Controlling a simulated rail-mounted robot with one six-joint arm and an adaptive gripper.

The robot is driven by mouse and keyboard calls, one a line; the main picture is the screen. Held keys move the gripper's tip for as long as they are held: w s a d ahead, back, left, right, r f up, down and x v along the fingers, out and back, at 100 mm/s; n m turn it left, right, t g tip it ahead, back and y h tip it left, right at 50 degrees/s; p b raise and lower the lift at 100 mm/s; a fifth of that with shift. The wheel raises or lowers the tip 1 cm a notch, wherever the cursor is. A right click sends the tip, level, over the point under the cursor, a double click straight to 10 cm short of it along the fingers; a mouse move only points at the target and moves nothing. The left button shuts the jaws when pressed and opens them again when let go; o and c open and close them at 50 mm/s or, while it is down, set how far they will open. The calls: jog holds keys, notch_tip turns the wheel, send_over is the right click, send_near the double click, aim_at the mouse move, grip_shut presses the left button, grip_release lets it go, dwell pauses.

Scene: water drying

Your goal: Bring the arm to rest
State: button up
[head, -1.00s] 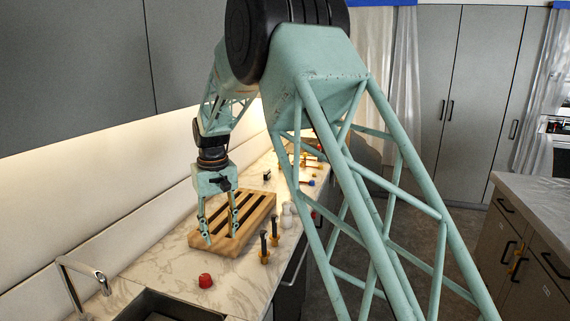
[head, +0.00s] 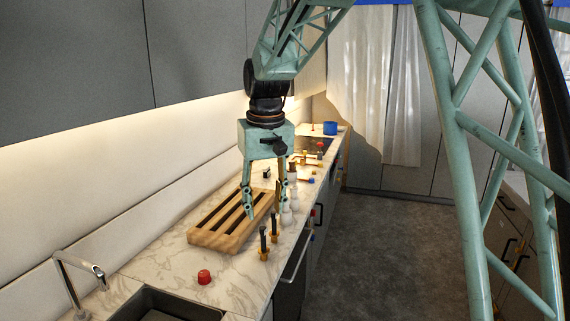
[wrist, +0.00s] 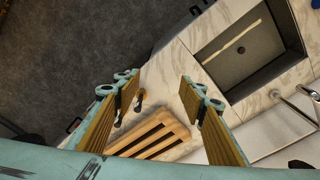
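My gripper (head: 266,212) is open and empty in the head view, pointing down above the right edge of the wooden slatted rack (head: 208,238). In the wrist view its two fingers (wrist: 158,100) stand wide apart, with nothing between them. The rack also shows in the wrist view (wrist: 178,127), below and between the fingers. My arm reaches in from the upper right of the head view, with its lattice links at the right side.
A red object (head: 204,277) lies on the marble counter (head: 172,280) near the sink (head: 165,305) and faucet (head: 78,265). Two dark-handled upright items (head: 263,245) stand right of the rack. White bottles (head: 287,217), a blue container (head: 330,128) and other items are farther back. Floor at right is clear.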

jog(key=s+d+r+m+t+b, duration=0.1)
jog(key=s+d+r, duration=0.3)
jog(key=s+d, duration=0.6)
jog(key=s+d+r+m+b, duration=0.1)
jog(key=s+d+r+b, duration=0.15)
jog(key=s+d, duration=0.7)
jog(key=s+d+f, duration=0.2)
jog(key=s, duration=0.6)
jog(key=s+d+f+m+t+b, duration=0.1)
jog(key=s+d+f, duration=0.1)
jog(key=s, duration=0.6)
jog(key=s+d+f+m, duration=0.1)
jog(key=s+d+f, duration=0.1)
jog(key=s, duration=0.7)
jog(key=shift+d+t+h+b, duration=0.3)
jog(key=shift+d+b, duration=0.05)
jog(key=shift+d, duration=0.15)
jog(key=shift+r, duration=0.1)
dwell(0.6)
